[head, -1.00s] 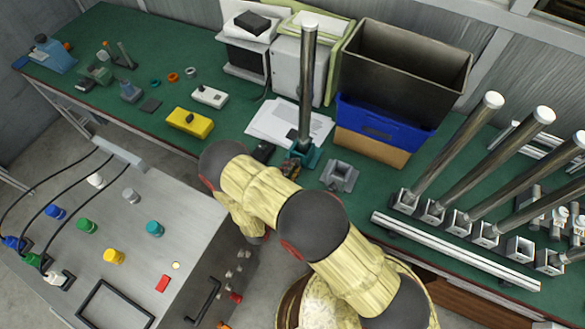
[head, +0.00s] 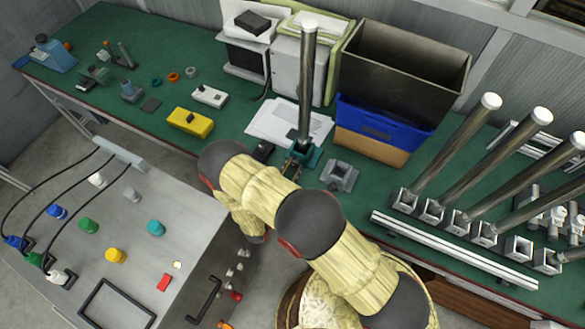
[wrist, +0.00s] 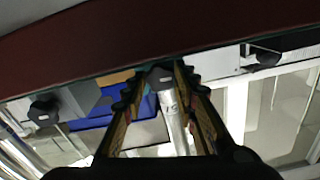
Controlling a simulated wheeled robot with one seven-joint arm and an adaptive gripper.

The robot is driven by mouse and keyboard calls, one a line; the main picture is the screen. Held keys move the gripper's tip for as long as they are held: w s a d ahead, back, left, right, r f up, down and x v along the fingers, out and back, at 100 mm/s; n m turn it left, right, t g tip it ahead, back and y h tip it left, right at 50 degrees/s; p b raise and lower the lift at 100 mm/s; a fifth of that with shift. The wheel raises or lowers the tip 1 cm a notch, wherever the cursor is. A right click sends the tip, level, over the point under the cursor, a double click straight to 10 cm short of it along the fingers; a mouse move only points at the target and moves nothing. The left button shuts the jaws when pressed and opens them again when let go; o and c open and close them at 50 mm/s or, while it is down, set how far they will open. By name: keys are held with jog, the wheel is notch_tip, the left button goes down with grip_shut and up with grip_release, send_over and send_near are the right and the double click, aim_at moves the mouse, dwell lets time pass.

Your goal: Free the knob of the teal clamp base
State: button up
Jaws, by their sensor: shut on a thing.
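The teal clamp base (head: 313,158) stands on the green bench and holds an upright metal post (head: 307,85). Its dark knob (wrist: 159,76) shows between my fingertips in the wrist view, with the pale post behind it. My gripper (wrist: 157,84) is shut on the knob, one finger on each side. In the head view my gripper (head: 290,167) is at the front left of the base, partly hidden by my arm, and the knob cannot be made out there.
A grey clamp base (head: 339,175) stands close by on the right. Papers (head: 272,122) lie behind, with a blue bin (head: 385,128) at the back right. Several tilted posts stand on the right. A yellow box (head: 188,122) lies to the left. A grey console (head: 125,225) stands in front.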

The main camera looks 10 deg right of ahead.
jog(key=shift+f, duration=0.15)
dwell(0.3)
jog(key=o, duration=1.2)
jog(key=shift+c, duration=0.2)
jog(key=shift+a, duration=0.1)
jog(key=v, duration=1.2)
